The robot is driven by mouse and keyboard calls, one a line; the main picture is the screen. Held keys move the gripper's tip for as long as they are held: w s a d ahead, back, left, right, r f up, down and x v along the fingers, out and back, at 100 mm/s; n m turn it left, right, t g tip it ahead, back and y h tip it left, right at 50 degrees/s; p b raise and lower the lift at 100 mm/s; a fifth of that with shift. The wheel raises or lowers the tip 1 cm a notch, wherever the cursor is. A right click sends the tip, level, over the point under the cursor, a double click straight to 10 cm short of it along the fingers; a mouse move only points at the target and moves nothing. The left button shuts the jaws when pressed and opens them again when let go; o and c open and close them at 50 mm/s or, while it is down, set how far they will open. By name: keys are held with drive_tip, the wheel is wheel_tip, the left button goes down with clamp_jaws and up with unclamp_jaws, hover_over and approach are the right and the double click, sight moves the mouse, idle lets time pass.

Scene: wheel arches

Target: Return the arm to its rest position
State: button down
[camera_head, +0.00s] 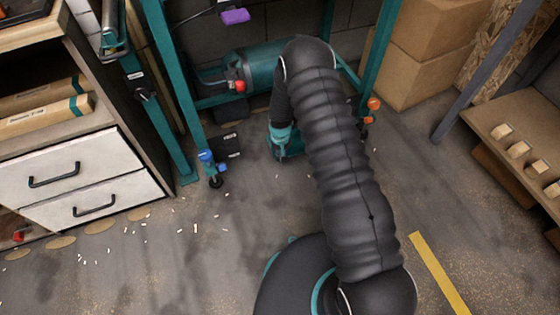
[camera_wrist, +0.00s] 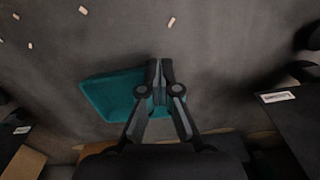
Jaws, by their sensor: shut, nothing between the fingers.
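My gripper (camera_wrist: 160,68) shows in the wrist view with its two fingers together and nothing between them. Behind the fingers is a flat teal shape (camera_wrist: 105,95); I cannot tell what it is or how far below it lies. In the head view my arm, in a black ribbed sleeve, rises from the lower right, bends near the top centre and comes down to a teal wrist part. My gripper's fingers cannot be made out in the head view.
A teal frame (camera_head: 170,90) and a teal cylinder (camera_head: 262,65) stand close behind my arm. A white drawer cabinet (camera_head: 110,160) is at left. Cardboard boxes (camera_head: 425,55) and a wooden shelf (camera_head: 490,115) are at right. Open floor (camera_head: 180,260) with white scraps lies lower left.

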drive_tip(key=shift+r, duration=0.5)
drive_tip(key=s+d+r+g, duration=0.1)
drive_tip(key=s+d+g, duration=0.1)
drive_tip(key=s, duration=0.6)
drive_tip(key=s+d+r, duration=0.2)
drive_tip(key=s+r, duration=0.1)
drive_tip(key=r, duration=0.7)
drive_tip(key=s+d+r, duration=0.2)
drive_tip(key=s+r, duration=0.1)
drive_tip(key=r, duration=0.7)
drive_tip(key=s+d+r, duration=0.2)
drive_tip(key=s+r, duration=0.1)
drive_tip(key=r, duration=0.7)
drive_tip(key=s+d+r+m+t+p, duration=0.1)
drive_tip(key=s+d+r+t, duration=0.2)
drive_tip(key=s+r, duration=0.4)
drive_tip(key=s+d+r+m+t+p, duration=0.1)
drive_tip(key=s+d+r+t, duration=0.2)
drive_tip(key=s+r, duration=0.5)
wheel_tip(320, 180, up, 8)
drive_tip(key=shift+f+t, duration=0.1)
drive_tip(key=shift+t, duration=0.7)
drive_tip(key=shift+s, duration=0.1)
